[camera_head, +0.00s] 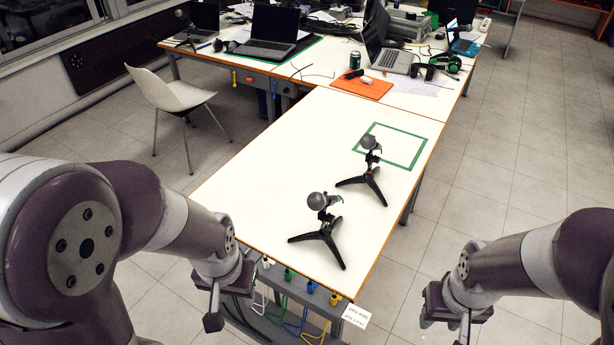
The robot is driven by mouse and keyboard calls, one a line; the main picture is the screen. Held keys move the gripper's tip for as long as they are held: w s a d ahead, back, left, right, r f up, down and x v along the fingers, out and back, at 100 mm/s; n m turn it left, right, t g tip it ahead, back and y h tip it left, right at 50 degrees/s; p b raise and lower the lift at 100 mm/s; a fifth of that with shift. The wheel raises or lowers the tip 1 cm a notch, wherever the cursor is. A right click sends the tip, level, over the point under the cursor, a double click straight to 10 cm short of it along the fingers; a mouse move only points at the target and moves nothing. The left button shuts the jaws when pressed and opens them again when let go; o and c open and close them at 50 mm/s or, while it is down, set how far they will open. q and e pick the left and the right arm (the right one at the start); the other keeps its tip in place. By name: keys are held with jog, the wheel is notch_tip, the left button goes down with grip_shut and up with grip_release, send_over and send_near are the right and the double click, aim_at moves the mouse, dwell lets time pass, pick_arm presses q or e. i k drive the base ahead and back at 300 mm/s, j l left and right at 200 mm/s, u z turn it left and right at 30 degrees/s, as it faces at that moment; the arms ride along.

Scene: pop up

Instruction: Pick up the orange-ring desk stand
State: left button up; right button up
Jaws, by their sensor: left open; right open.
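Two black tripod desk stands with grey round heads stand upright on the white table. The nearer desk stand (325,228) is near the table's front part. The farther desk stand (370,170) is behind it to the right, partly within a green square outline. Small reddish-orange spots show on both stands; I cannot tell which has the orange ring. My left gripper (222,302) is open and empty, off the table's front left. My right gripper (445,318) is open and empty, off the table's front right. Neither gripper touches a stand.
The white table (250,195) is bare left of the stands. The green square outline (405,160) is at its right edge. Farther back are laptops (390,60), an orange mat (361,86), headphones and cables. A white chair (175,95) stands at left. Coloured hooks with cables hang at the front edge.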

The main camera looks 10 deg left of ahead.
aim_at(367, 178)
jog(key=i+l+u, duration=0.2)
jog(key=u, duration=0.2)
jog(key=i+l+u, duration=0.15)
jog(key=u, duration=0.25)
jog(key=i+l+u, duration=0.1)
jog(key=l+u, duration=0.3)
jog(key=i+l+u, duration=0.1)
jog(key=l+u, duration=0.15)
jog(key=u, duration=0.15)
jog(key=l+u, duration=0.3)
jog(key=u, duration=0.15)
